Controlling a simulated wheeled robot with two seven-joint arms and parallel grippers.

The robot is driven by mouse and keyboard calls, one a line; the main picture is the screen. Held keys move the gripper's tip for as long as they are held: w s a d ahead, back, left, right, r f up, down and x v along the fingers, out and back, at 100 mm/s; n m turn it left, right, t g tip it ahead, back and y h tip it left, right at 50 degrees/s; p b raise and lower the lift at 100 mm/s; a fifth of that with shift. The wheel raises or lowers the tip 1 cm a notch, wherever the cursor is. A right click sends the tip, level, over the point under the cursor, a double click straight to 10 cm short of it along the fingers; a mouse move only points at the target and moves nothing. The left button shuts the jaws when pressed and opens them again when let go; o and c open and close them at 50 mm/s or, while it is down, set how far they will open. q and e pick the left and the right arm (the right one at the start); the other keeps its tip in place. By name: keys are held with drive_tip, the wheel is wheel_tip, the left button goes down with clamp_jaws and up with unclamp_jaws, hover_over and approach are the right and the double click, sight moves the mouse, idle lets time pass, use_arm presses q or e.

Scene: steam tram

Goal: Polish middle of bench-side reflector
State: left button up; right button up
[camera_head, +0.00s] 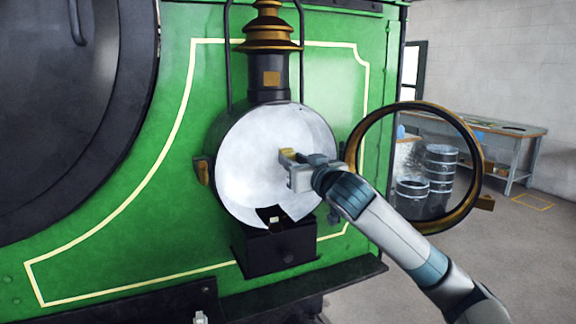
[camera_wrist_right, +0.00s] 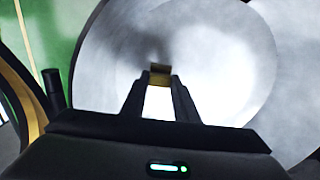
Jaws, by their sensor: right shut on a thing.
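The reflector (camera_head: 247,160) is a round, pale grey-white dish inside the open lamp on the green engine front. It also fills much of the right wrist view (camera_wrist_right: 225,60), where a darker smudged patch shows at its upper left. My right gripper (camera_head: 292,160) is in front of the dish, right of its middle. It is shut on a small yellow-tan pad (camera_wrist_right: 160,69) that points at the dish. I cannot tell whether the pad touches the surface. The gripper hides part of the dish's right side. My left gripper is not in view.
The lamp's glazed door (camera_head: 470,135), with a brass rim, hangs open at the right, close to my right forearm. A brass-and-black chimney (camera_head: 268,80) tops the lamp. A workbench (camera_head: 525,132) stands at the back right. Grey metal drums (camera_head: 441,165) show through the door glass.

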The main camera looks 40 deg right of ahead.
drive_tip(key=shift+d, duration=0.3)
drive_tip(key=shift+r, duration=0.1)
idle(0.5)
drive_tip(key=shift+w+a+p, duration=0.2)
drive_tip(key=shift+a+p, duration=0.3)
drive_tip(key=shift+a, duration=0.4)
drive_tip(key=shift+w+a+p, duration=0.15)
drive_tip(key=shift+a+p, duration=0.35)
drive_tip(key=shift+a, duration=0.35)
